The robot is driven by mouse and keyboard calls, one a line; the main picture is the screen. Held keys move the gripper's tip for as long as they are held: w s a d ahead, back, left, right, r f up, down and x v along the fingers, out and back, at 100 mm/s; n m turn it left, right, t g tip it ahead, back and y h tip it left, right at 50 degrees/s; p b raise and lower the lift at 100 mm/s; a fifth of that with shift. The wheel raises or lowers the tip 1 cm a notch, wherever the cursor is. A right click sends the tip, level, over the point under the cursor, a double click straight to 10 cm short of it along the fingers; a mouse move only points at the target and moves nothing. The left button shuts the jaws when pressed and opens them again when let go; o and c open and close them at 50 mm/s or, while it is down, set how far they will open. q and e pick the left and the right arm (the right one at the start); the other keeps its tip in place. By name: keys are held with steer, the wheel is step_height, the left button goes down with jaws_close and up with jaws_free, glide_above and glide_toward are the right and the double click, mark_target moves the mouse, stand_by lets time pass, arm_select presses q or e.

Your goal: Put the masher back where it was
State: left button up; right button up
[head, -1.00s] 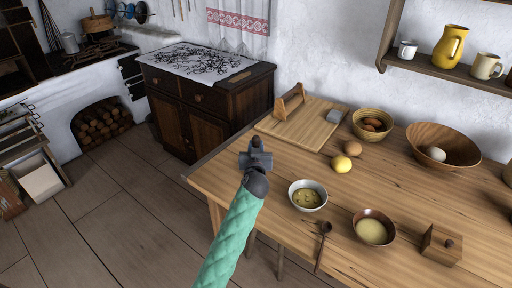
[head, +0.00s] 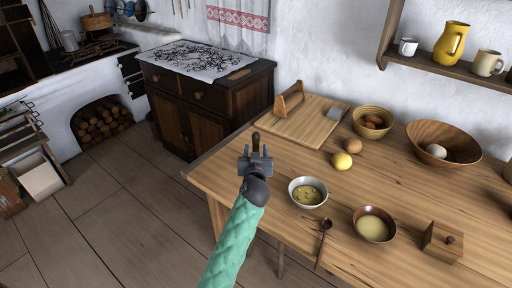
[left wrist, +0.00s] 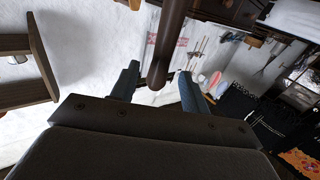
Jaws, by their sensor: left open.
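A dark brown wooden rod, which looks like the masher (head: 255,140), shows just beyond my left gripper (head: 256,162) in the head view, near the table's left edge. Its lower part is hidden behind the gripper, so I cannot tell whether it touches the table. In the left wrist view, the rod's rounded end (left wrist: 165,50) lies in the gap between the two fingers (left wrist: 158,85). The gripper is open, with room beside the rod. My right gripper is out of view.
On the wooden table (head: 290,245) stand a cutting board (head: 312,125), a white bowl (head: 307,203), a brown bowl (head: 374,240), a wooden box (head: 442,242) and a dark spoon (head: 323,240). A cabinet (head: 205,115) stands beyond.

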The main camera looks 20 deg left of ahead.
arm_select(q)
steer(key=shift+v, duration=0.9)
steer(key=shift+b+v, duration=0.75)
steer(key=shift+v, duration=2.15)
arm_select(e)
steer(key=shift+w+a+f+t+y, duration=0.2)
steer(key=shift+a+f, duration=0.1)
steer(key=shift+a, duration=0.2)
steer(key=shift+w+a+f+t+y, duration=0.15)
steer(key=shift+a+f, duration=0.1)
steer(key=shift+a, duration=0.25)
arm_select(q)
steer(key=s+d+f+m+g+h, duration=0.1)
steer(key=s+d+f+g+h, duration=0.1)
steer(key=s+f+g, duration=0.3)
steer(key=s+d+f+m+g+h, duration=0.2)
steer(key=s+f+g, duration=0.3)
steer(key=s, duration=1.5)
steer(key=s+d+f+m+g+h, duration=0.1)
steer(key=s+f+g, duration=0.4)
steer(key=s+f, duration=0.8)
steer(key=shift+s+d+f+m+h, duration=0.25)
steer(key=shift+d+f+m+h, duration=0.15)
steer(key=shift+m+h, duration=0.4)
